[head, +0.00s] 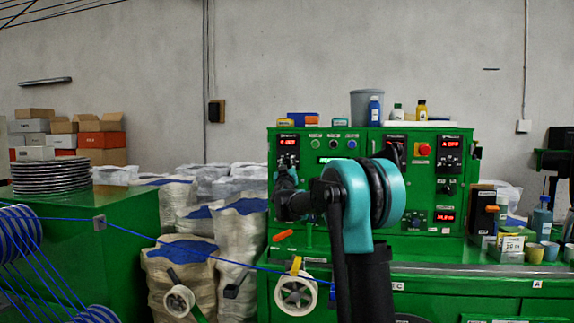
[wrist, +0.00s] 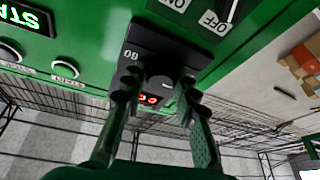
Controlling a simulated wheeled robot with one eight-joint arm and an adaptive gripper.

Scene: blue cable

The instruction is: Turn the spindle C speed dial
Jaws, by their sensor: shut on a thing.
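A black dial panel (wrist: 150,42) with a red digital display (wrist: 149,99) is on the green cabinet face in the wrist view, which appears tilted. A dark round dial (wrist: 160,82) on it sits between the two fingertips of my gripper (wrist: 159,84), which is shut on it. The fingers hide parts of the dial and panel. In the head view, my gripper (head: 287,172) is at the cabinet's left side, just below a panel with a red display (head: 288,141). My arm hides part of the cabinet there. The spindle letter by the dial is not readable.
An OFF-marked switch (wrist: 228,12) is beside the dial panel, and buttons (wrist: 65,69) are on its other side. Other dial panels (head: 450,147) and a red emergency button (head: 423,149) are at right. A blue cable (head: 200,250) runs across the front at left.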

